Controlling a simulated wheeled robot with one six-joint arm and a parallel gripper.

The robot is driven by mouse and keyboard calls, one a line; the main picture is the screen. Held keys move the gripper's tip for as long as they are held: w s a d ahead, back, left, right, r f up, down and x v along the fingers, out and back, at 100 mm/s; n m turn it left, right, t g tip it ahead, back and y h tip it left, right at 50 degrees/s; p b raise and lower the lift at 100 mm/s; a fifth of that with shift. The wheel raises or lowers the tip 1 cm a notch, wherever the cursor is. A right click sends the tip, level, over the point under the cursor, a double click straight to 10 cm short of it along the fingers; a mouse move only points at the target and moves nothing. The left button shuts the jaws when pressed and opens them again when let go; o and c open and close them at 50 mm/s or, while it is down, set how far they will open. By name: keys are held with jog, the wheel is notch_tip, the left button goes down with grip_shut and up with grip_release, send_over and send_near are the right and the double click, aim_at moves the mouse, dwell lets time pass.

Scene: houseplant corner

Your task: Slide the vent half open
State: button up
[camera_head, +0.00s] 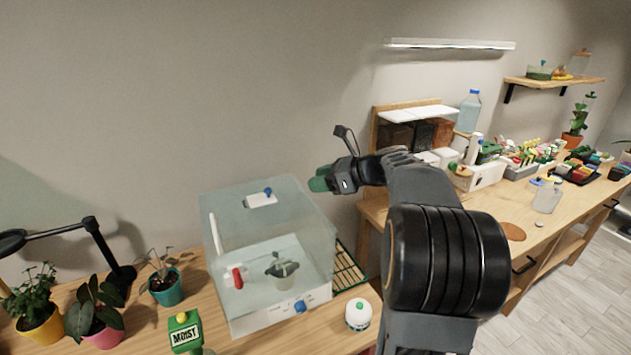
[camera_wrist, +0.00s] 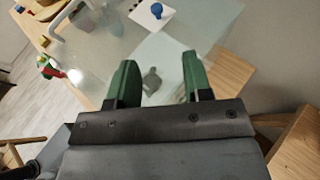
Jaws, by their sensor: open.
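A clear glass-like box (camera_head: 219,257) stands on the wooden bench. On its top is a white vent plate (camera_head: 261,200) with a blue knob (camera_head: 268,191). In the wrist view the white vent plate (camera_wrist: 141,14) and its blue knob (camera_wrist: 157,10) lie near the top edge, beyond my fingers. My gripper (camera_head: 318,182) is above the right side of the box, apart from the knob. In the wrist view my gripper's green fingers (camera_wrist: 158,80) are spread, with nothing between them but the view down through the box top. How far the vent stands open is unclear.
Inside the box are a small potted plant (camera_head: 282,270) and a red-handled thing (camera_head: 238,277). A blue knob (camera_head: 300,306) is on the box front. Potted plants (camera_head: 97,316) and a black lamp (camera_head: 92,228) stand left. Space above the box is clear.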

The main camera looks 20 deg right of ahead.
aim_at(268, 189)
jog(key=shift+w+a+f+b, duration=0.1)
jog(key=shift+a+f+b, duration=0.1)
jog(key=shift+a+b, duration=0.35)
jog(key=shift+a+r, duration=0.1)
jog(key=shift+r, duration=0.05)
jog(key=p+x, duration=0.2)
jog(key=x, duration=1.1)
jog(key=shift+w+a, duration=0.15)
jog(key=shift+w, duration=0.15)
grip_shut()
